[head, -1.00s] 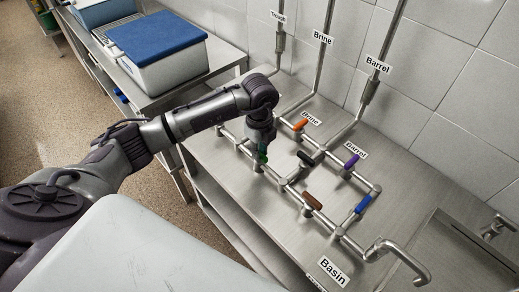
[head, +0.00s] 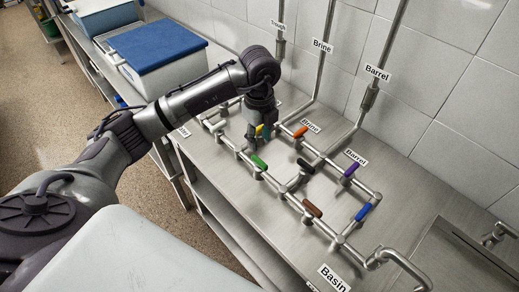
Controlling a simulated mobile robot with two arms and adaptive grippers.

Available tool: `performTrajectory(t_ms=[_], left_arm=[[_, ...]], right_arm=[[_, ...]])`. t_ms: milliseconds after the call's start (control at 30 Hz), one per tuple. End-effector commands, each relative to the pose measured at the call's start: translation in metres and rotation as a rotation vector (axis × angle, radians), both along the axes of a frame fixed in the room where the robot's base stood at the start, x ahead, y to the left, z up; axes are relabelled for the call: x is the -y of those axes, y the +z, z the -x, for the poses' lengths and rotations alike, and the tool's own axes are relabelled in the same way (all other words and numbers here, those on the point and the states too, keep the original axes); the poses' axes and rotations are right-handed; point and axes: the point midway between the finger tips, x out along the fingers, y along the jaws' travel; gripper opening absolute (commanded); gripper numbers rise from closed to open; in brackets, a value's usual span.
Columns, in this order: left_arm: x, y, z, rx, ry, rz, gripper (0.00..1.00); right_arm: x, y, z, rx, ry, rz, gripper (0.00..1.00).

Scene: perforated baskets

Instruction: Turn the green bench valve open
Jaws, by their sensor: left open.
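The green valve handle (head: 259,161) sits on the pipework on the steel bench, left of the black handle. It slants down to the right, much like the brown handle, and is in full view. My left gripper (head: 259,134) points down just behind the green handle, apart from it. It is open, with its fingers at a yellow handle (head: 260,130) that is partly hidden by them. I cannot tell whether the fingers touch the yellow handle. My right gripper is out of view.
Close by are orange (head: 300,132), black (head: 305,166), purple (head: 352,169), brown (head: 312,208) and blue (head: 363,211) handles. Pipes rise along the tiled wall behind. A curved spout (head: 400,262) stands at the front right. A blue-lidded box (head: 158,48) is at the back left.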

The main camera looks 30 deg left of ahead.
Motion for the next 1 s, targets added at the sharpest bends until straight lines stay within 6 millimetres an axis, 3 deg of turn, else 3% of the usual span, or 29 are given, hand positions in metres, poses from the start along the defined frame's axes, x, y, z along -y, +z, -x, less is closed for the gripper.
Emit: performTrajectory(t_ms=[100,267,833,933,1000], left_arm=[[0.0,0.02,-0.001,0.003,-0.001,0.0,0.43],[0.0,0.032,0.0,0.001,0.0,0.0,0.43],[0.002,0.033,0.0,0.0,-0.004,0.006,0.43],[0.019,0.027,0.002,0.007,-0.052,0.069,0.43],[0.047,0.02,0.006,0.023,-0.124,0.175,0.43]], right_arm=[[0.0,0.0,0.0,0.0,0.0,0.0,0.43],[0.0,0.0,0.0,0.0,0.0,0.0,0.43],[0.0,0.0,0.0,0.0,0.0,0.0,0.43],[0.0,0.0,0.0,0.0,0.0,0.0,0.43],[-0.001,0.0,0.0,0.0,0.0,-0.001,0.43]])
